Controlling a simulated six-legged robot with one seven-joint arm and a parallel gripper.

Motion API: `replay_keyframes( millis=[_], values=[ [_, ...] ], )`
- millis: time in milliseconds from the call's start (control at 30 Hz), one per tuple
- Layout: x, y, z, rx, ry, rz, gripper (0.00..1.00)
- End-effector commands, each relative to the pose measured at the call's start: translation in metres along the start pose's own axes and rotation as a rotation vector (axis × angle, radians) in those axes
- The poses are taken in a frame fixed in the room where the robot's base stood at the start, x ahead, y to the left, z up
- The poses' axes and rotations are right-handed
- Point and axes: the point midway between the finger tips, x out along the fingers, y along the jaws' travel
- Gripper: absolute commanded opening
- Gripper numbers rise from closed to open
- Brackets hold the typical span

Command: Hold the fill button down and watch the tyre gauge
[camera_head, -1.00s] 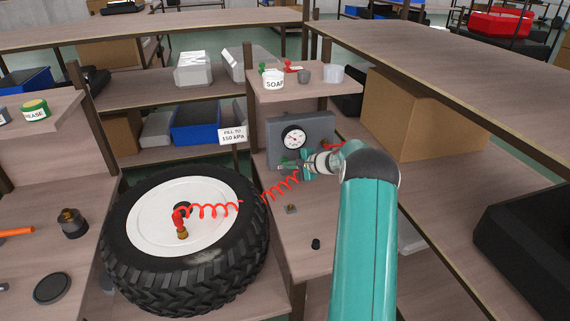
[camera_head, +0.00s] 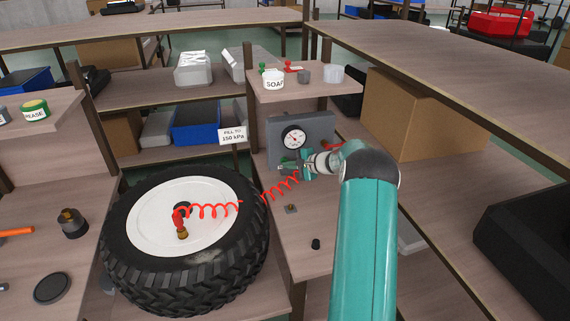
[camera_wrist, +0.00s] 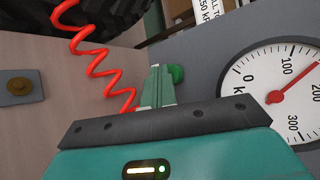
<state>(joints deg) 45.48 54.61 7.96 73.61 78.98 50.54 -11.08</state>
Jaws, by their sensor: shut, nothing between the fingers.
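The tyre gauge (camera_head: 293,139) is a white round dial on a grey panel (camera_head: 318,129). In the wrist view the dial (camera_wrist: 262,83) is cut off at the right edge. Its red needle points up and right, past the 100 mark. The green fill button (camera_wrist: 177,73) sits on the panel left of the dial. My gripper (camera_head: 284,166) is in front of the panel below the gauge. In the wrist view its shut fingers (camera_wrist: 158,82) meet the button, partly hiding it; how far it is pressed cannot be told.
A red coiled hose (camera_head: 281,188) runs from the panel side to the valve of a large black tyre (camera_head: 120,235). A sign (camera_head: 232,135) reads "Fill to 150 kPa". A shelf with a soap tub (camera_head: 273,80) hangs above the panel. A cardboard box (camera_head: 410,115) stands right.

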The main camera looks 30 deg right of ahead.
Motion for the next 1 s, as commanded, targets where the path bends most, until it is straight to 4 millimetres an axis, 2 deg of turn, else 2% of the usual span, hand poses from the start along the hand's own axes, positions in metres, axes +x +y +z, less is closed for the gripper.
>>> replay_keyframes(
  millis=[1000],
  values=[
    [-0.0052, 0.0036, 0.0039, 0.002, 0.0, 0.0, 0.0]
  ],
)
